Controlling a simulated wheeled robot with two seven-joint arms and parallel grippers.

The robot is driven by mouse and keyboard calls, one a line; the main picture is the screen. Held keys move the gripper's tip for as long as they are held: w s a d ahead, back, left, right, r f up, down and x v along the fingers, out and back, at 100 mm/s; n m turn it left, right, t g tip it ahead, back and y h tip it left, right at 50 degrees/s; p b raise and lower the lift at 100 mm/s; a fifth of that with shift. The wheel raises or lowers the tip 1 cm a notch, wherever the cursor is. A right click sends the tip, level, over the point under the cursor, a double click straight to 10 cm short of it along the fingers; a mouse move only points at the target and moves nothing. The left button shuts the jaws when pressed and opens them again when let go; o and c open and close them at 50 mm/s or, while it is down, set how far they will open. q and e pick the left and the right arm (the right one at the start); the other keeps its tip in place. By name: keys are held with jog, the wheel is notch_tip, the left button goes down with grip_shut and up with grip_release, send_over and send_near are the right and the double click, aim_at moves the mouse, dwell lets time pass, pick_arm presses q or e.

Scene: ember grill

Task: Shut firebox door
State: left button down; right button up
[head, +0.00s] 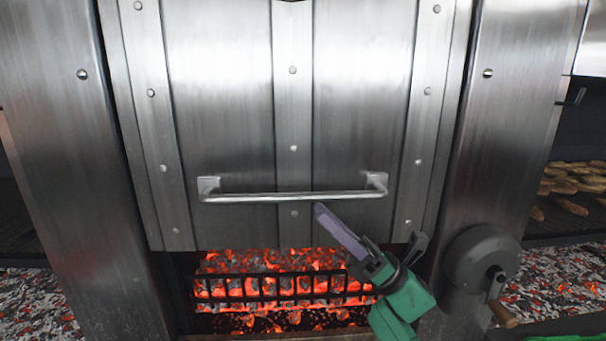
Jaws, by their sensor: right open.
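The firebox door (222,110) is a riveted steel panel that stands partly raised, with an open gap below its lower edge. Glowing coals show in the gap behind a black grate (270,288). A horizontal bar handle (270,197) runs across the lower part of the door. My right gripper (368,238) comes from the lower right, its fingers open. One long purple-grey finger points up-left, its tip just below the handle's bar. I cannot tell whether it touches the handle or the door. My left gripper is not in view.
Steel posts (68,130) flank the door. A round grey crank wheel (480,258) with a wooden knob (503,314) is on the right post, near my right arm. Ember beds (35,300) lie on both sides. Food pieces (570,180) lie on a grill at the right.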

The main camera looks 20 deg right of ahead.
aim_at(302, 197)
jog(key=w+a+r+p, duration=0.2)
jog(key=w+a+r, duration=0.1)
jog(key=shift+a+r, duration=0.4)
jog(key=shift+s, duration=0.2)
jog(key=shift+c, duration=0.6)
jog(key=shift+w, duration=0.1)
grip_shut()
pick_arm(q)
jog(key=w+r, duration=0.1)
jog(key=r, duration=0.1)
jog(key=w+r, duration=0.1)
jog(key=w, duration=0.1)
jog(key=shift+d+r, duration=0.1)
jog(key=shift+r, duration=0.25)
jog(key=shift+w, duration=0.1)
